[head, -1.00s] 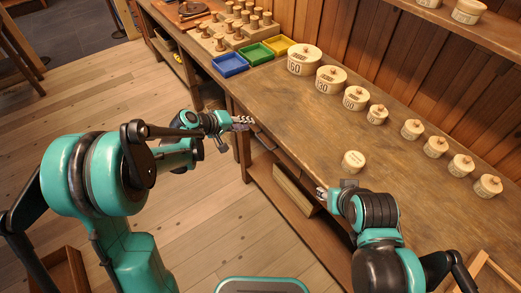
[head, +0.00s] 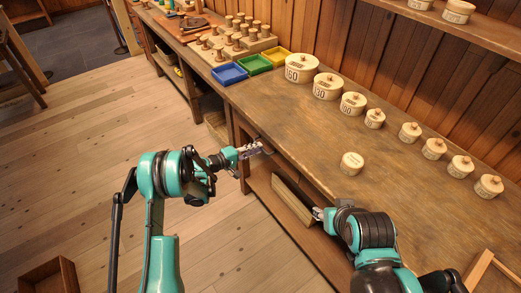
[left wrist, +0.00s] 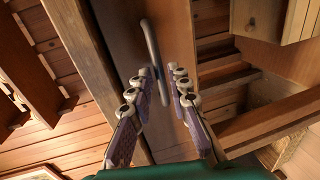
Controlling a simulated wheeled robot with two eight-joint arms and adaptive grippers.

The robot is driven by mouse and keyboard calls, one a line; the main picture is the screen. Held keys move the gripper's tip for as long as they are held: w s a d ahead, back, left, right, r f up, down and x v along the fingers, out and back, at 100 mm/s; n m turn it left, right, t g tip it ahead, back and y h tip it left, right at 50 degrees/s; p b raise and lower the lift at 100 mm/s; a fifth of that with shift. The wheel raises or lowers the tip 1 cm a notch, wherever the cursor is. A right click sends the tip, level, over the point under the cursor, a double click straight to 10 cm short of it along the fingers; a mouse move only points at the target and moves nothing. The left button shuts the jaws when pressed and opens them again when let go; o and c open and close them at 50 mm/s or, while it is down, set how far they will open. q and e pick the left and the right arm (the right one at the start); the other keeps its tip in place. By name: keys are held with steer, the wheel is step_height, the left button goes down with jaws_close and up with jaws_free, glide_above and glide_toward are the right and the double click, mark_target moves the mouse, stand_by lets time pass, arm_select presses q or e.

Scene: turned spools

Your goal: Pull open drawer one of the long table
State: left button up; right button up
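The long table (head: 310,130) runs diagonally through the head view, with a dark front below its near edge. My left gripper (head: 262,148) is at that edge. In the left wrist view a grey bar handle (left wrist: 150,45) stands out from a brown drawer front (left wrist: 122,35). My left gripper (left wrist: 162,80) is open there, its two fingers on either side of the handle's lower end. I cannot tell whether they touch it. I see no number on the drawer, and its front is mostly hidden in the head view. My right gripper (head: 318,213) is near the table front; its opening is too small to tell.
Several round lidded boxes (head: 302,68) stand along the tabletop, with one small round box (head: 352,163) nearer the front. Blue (head: 229,74), green and yellow trays sit farther back.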

arm_select(q)
steer(key=shift+b+x, duration=0.3)
steer(key=shift+x, duration=1.25)
jaws_close()
